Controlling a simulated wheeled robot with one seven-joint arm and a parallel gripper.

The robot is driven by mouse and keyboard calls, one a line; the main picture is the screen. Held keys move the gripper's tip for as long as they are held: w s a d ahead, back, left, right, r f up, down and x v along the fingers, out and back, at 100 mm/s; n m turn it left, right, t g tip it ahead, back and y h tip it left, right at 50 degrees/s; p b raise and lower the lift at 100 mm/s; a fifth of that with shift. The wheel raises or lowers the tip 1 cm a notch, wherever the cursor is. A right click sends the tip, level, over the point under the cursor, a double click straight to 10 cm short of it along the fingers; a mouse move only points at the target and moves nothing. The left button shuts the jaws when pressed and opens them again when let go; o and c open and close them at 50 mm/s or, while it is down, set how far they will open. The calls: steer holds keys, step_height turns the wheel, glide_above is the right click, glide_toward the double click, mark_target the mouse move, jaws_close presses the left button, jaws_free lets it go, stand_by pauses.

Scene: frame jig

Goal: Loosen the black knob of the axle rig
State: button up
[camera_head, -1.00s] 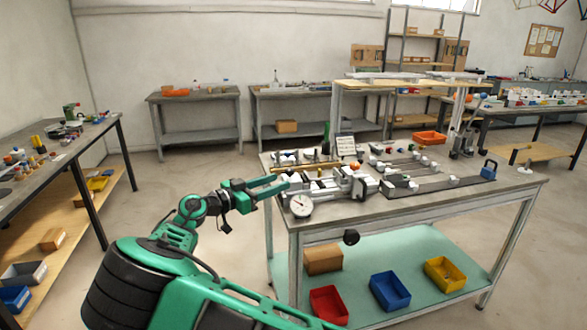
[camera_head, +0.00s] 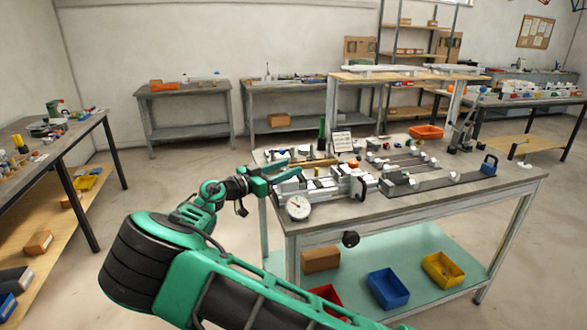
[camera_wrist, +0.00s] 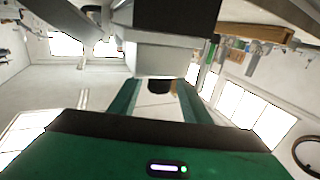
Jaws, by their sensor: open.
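The axle rig (camera_head: 325,188) is a pale metal fixture with rails and blocks on the workbench, with a round white dial (camera_head: 298,207) at its front left. A black part (camera_head: 357,188) stands at its right end; I cannot tell whether this is the black knob. My gripper (camera_head: 288,169) has green fingers, is open, and sits at the rig's left end. In the wrist view, the open fingers (camera_wrist: 158,100) spread below a pale block (camera_wrist: 160,55). A small dark, knob-like piece (camera_wrist: 159,86) shows between them, with no visible contact.
A round black part (camera_head: 350,239) sticks out below the workbench (camera_head: 440,205) front edge. Rails with white blocks (camera_head: 400,160) and a blue padlock-shaped object (camera_head: 489,165) lie to the right. A small sign (camera_head: 342,142) stands behind the rig. Coloured bins (camera_head: 388,289) sit on the lower shelf.

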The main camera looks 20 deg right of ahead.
steer(key=shift+x, duration=1.75)
steer(key=c, duration=1)
steer(key=shift+c, duration=0.2)
steer(key=shift+n+t, duration=0.3)
steer(key=shift+t, duration=0.1)
steer(key=n+t+y, duration=0.2)
steer(key=t, duration=0.1)
steer(key=w+n+t+y, duration=0.1)
steer(key=t, duration=0.1)
steer(key=shift+a+n+y, duration=0.4)
steer(key=shift+w+a+r+n+t+y, duration=0.1)
steer(key=shift+w+a+n+t+y, duration=0.15)
steer(key=shift+n+t+y, duration=0.65)
steer(key=shift+w+a+n+t+y, duration=0.2)
steer(key=shift+n+t+y, duration=0.45)
steer(key=shift+y, duration=0.45)
steer(key=shift+a, duration=0.1)
